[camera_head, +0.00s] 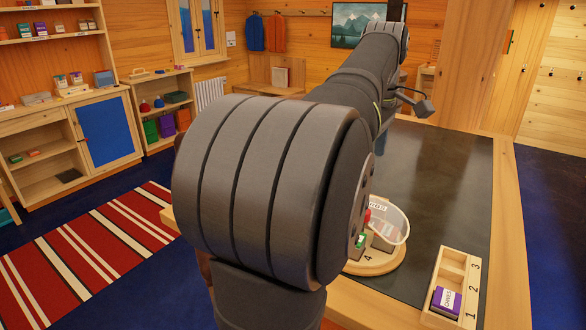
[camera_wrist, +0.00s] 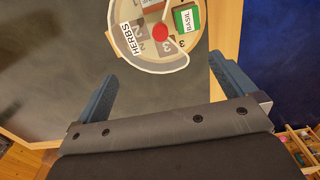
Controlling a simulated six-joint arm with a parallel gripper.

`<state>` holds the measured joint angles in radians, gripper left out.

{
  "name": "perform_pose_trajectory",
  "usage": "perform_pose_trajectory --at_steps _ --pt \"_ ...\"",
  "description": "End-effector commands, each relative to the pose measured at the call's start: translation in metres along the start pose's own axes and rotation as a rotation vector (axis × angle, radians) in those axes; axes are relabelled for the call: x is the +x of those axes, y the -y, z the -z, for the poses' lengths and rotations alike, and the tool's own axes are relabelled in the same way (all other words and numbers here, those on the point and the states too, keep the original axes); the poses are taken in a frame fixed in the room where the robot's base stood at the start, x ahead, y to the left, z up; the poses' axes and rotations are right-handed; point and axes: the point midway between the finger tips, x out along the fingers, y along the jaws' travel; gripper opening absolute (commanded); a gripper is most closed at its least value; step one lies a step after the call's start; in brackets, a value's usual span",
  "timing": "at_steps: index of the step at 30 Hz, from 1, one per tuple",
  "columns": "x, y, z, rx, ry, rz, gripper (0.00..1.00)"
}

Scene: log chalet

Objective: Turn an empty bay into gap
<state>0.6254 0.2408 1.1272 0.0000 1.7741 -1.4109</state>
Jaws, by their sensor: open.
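A round wooden turntable (camera_head: 375,268) stands on the dark tabletop, partly hidden behind my arm in the head view. A wooden rack (camera_head: 474,266) numbered 1, 2, 3 holds a purple box (camera_head: 446,301) in bay 1; bays 2 and 3 look empty. My gripper (camera_wrist: 162,67) is open and empty, its fingers apart from the turntable.
The dark tabletop (camera_head: 450,175) has a pale wooden edge and is clear between turntable and rack. My arm covers much of the head view. Shelves and a blue-doored cabinet (camera_head: 105,128) stand at the left, beyond a striped rug (camera_head: 95,245).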

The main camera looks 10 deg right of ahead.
Motion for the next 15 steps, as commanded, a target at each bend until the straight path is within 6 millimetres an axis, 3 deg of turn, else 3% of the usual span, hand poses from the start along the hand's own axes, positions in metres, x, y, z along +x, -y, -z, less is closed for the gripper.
perform_pose_trajectory --at_steps 10,15 --pt "0.0003 0.0 0.0 0.0 0.0 0.0 0.98" --pt "-0.0008 -0.0002 -0.0001 0.059 0.0 -0.001 0.65"
